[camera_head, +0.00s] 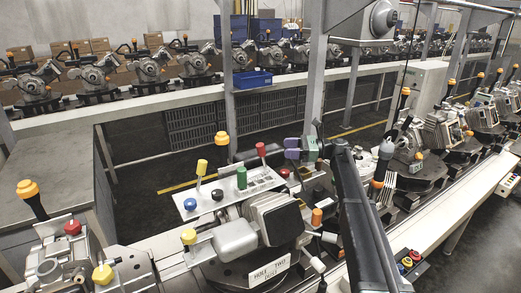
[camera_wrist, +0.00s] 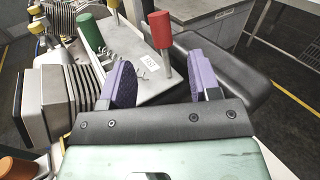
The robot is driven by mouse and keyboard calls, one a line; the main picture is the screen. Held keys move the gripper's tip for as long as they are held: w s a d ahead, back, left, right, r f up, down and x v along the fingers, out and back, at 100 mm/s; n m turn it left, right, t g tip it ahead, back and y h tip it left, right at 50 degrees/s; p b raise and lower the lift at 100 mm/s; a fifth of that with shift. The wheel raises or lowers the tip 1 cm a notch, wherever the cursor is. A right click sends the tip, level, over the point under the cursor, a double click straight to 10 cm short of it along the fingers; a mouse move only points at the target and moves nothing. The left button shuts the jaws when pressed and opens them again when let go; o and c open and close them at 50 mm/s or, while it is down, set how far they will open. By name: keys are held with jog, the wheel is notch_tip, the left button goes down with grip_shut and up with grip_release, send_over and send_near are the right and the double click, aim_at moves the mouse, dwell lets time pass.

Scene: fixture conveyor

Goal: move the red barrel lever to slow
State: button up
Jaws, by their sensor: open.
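The red barrel lever (camera_head: 261,150) stands upright on a white panel (camera_head: 190,212) in the head view. In the wrist view the red barrel (camera_wrist: 160,30) rises on a thin metal stem beyond my fingertips, roughly between them in the picture. My gripper (camera_head: 291,148) has purple fingers and is just right of the lever in the head view. In the wrist view the fingers (camera_wrist: 165,76) are spread apart with nothing between them touching. A small white label (camera_wrist: 150,65) lies near the stem's foot; its print is too small to read.
A green barrel (camera_head: 241,177) and a yellow lever (camera_head: 202,168) stand left of the red one on the same panel. An orange-topped post (camera_head: 222,140) rises behind them. A bellows-like block (camera_head: 280,219) sits in front. A dark rounded bar (camera_wrist: 215,70) lies behind my right finger.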

aim_at(260, 148)
jog(key=a, duration=1)
jog(key=shift+s+a, duration=0.3)
jog(key=shift+a, duration=0.05)
grip_shut()
